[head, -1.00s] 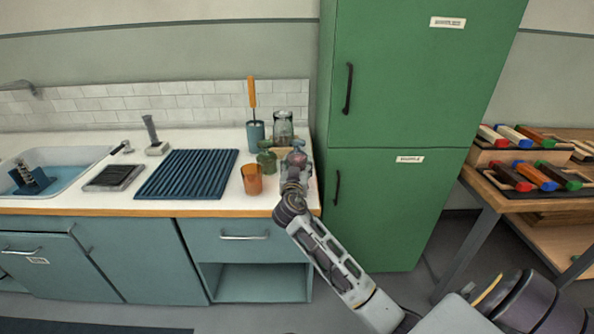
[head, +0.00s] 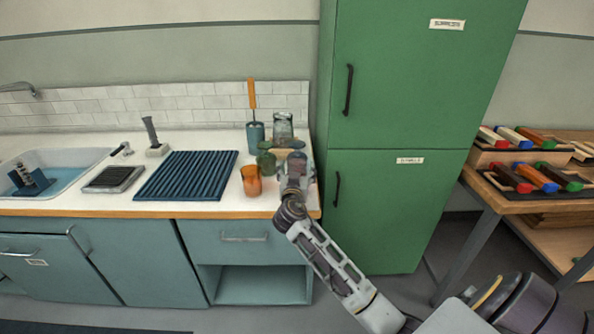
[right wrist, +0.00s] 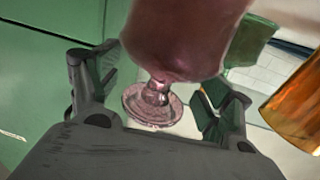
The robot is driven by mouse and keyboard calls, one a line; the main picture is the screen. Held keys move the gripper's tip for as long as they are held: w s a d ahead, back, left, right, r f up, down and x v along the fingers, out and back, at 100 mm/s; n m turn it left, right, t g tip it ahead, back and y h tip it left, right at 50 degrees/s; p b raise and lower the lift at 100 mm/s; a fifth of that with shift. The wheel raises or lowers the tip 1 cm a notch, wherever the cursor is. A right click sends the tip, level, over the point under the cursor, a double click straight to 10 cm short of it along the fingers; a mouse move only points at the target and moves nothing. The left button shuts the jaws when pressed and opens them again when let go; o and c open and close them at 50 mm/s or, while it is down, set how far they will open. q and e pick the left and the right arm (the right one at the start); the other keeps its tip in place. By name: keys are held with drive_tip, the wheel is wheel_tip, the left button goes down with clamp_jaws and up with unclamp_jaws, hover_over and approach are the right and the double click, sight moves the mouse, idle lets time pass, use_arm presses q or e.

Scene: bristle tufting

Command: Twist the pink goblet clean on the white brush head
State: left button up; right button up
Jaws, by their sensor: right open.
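The pink goblet (right wrist: 172,38) fills the upper middle of the right wrist view, with its stem and round foot (right wrist: 152,104) below the bowl in the picture. My right gripper (right wrist: 155,95) is open, one finger to each side of the goblet's stem and foot; I cannot tell whether either touches. In the head view my right gripper (head: 296,163) is at the counter's right end and hides the goblet. A brush on a blue base (head: 30,182) with pale bristles stands in the sink at the far left. My left gripper is out of view.
An orange cup (head: 251,181) and a green glass (head: 265,161) are left of my right gripper. A clear jar (head: 283,126) and a teal holder (head: 255,133) with an orange-handled tool stand behind. A ribbed blue mat (head: 187,176) lies clear. The green fridge (head: 400,75) borders the right.

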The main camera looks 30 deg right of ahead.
drive_tip(key=shift+f, duration=0.1)
drive_tip(key=shift+s+f, duration=0.1)
drive_tip(key=shift+s+a, duration=0.3)
drive_tip(key=v, duration=0.4)
drive_tip(key=shift+s, duration=0.25)
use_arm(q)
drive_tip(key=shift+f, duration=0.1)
use_arm(e)
drive_tip(key=v, duration=0.8)
drive_tip(key=shift+s, duration=0.2)
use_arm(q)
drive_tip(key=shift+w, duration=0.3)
use_arm(e)
drive_tip(key=shift+a, duration=0.1)
